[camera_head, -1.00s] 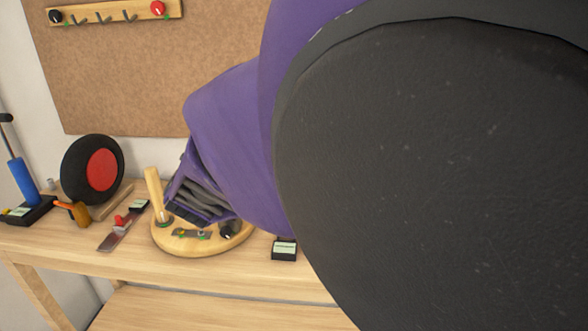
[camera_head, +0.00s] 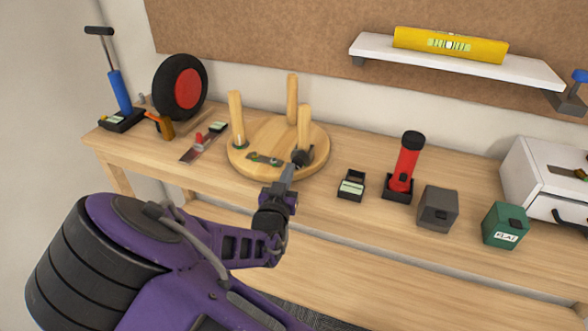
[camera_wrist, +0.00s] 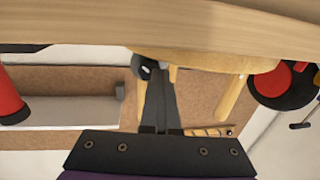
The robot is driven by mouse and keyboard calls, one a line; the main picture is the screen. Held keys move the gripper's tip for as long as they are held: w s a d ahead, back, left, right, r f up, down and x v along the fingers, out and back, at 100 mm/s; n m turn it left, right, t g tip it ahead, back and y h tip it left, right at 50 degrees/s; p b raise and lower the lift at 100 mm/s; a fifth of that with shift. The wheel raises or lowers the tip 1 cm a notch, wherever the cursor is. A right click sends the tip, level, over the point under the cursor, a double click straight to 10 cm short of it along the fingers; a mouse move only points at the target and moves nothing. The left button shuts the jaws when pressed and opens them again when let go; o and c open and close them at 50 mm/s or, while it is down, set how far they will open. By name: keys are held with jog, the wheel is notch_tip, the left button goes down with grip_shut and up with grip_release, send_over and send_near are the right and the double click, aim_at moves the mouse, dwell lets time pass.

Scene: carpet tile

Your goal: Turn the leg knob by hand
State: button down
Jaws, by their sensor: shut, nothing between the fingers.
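A round wooden stool seat (camera_head: 262,130) lies upside down on the workbench, with three pale legs standing up. A black knob (camera_head: 302,157) sits at the foot of the front right leg (camera_head: 303,122). A small grey plate with green spots (camera_head: 264,160) lies on the seat. My gripper (camera_head: 289,168) reaches up from the bench front. Its fingers are shut and empty, with the tips close by the knob. In the wrist view my fingertips (camera_wrist: 155,78) are close to the dark knob (camera_wrist: 143,68); I cannot tell whether they touch it.
Left of the stool are a wheel with a red hub (camera_head: 188,88), a blue pump (camera_head: 119,90) and an orange-handled tool (camera_head: 160,125). Right of it stand a small black box (camera_head: 351,186), a red flashlight (camera_head: 405,162), a grey box (camera_head: 437,207) and a green box (camera_head: 504,226).

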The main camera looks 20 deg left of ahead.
jog(key=c, duration=1.6)
grip_release()
jog(key=shift+w+d+r+h, duration=0.1)
jog(key=shift+w+d+h, duration=0.15)
jog(key=shift+d, duration=0.25)
jog(key=shift+w+d+r+h, duration=0.1)
jog(key=shift+w+d+h, duration=0.1)
jog(key=shift+d, duration=0.3)
jog(key=c, duration=1.3)
grip_release()
jog(key=shift+o, duration=1)
jog(key=shift+s+a+f+y, duration=0.3)
jog(key=shift+a+y, duration=0.05)
jog(key=shift+a, duration=0.2)
jog(key=o, duration=0.5)
jog(key=shift+s, duration=0.3)
jog(key=shift+o, duration=0.4)
jog(key=shift+s, duration=0.25)
jog(key=s+p, duration=0.2)
jog(key=s, duration=1.7)
jog(key=shift+d, duration=0.1)
